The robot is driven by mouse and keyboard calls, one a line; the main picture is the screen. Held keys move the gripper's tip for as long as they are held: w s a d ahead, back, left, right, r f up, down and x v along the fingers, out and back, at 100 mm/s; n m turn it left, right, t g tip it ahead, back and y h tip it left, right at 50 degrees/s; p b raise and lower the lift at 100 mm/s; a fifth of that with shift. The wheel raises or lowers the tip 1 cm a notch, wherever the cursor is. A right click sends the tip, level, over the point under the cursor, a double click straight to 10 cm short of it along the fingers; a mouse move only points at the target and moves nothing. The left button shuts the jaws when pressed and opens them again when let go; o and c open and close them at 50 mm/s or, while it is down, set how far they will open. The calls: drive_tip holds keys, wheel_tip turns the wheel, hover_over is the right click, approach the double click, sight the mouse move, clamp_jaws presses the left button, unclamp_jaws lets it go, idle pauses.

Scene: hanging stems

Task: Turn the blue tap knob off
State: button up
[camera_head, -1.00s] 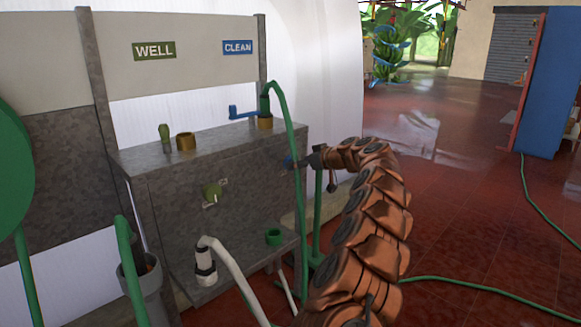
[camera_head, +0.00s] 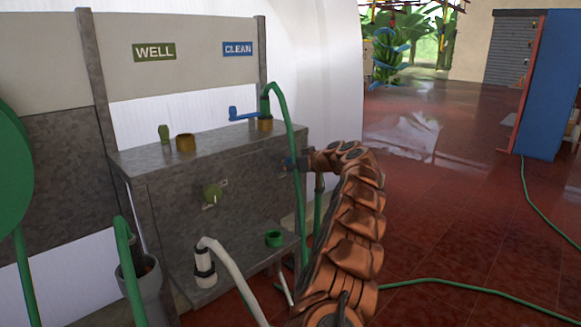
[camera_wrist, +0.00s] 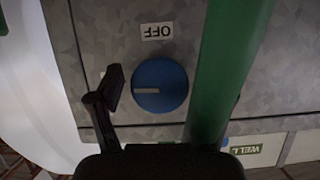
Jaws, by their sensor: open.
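The blue tap knob (camera_wrist: 160,85) is round and sits on the grey metal panel in the wrist view, its pale pointer line aimed left. An upside-down OFF label (camera_wrist: 157,31) is above it in that view. In the head view the knob (camera_head: 287,163) is a small blue spot on the cabinet's right end. My gripper (camera_head: 303,161) is open in front of that end. In the wrist view one dark finger is just left of the knob, with a small gap. The other finger is mostly hidden by the green hose (camera_wrist: 230,65), which passes right of the knob.
The grey cabinet (camera_head: 165,215) has an olive knob (camera_head: 212,194) on its front and a blue lever (camera_head: 242,114) on top. The green hose hangs down by my gripper. A white pipe (camera_head: 228,265) rises in front. Open red floor lies to the right.

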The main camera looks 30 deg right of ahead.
drive_tip(key=c, duration=1.1)
drive_tip(key=shift+c, duration=0.2)
drive_tip(key=shift+r+p, duration=0.1)
drive_tip(key=shift+p, duration=0.25)
drive_tip(key=m+y+p, duration=0.1)
drive_tip(key=m+p, duration=0.1)
drive_tip(key=shift+d+y+p, duration=0.1)
drive_tip(key=shift+y+p, duration=0.2)
drive_tip(key=shift+p, duration=0.05)
drive_tip(key=m+y+p, duration=0.2)
drive_tip(key=m+p, duration=0.2)
drive_tip(key=shift+y, duration=0.3)
drive_tip(key=m+y+p, duration=0.1)
drive_tip(key=m+p, duration=0.2)
drive_tip(key=shift+t+y, duration=0.3)
drive_tip(key=shift+y, duration=0.1)
drive_tip(key=m, duration=0.1)
drive_tip(key=m+y, duration=0.1)
drive_tip(key=m+t, duration=0.1)
drive_tip(key=m, duration=0.1)
drive_tip(key=shift+a+p, duration=0.25)
drive_tip(key=shift+p, duration=0.1)
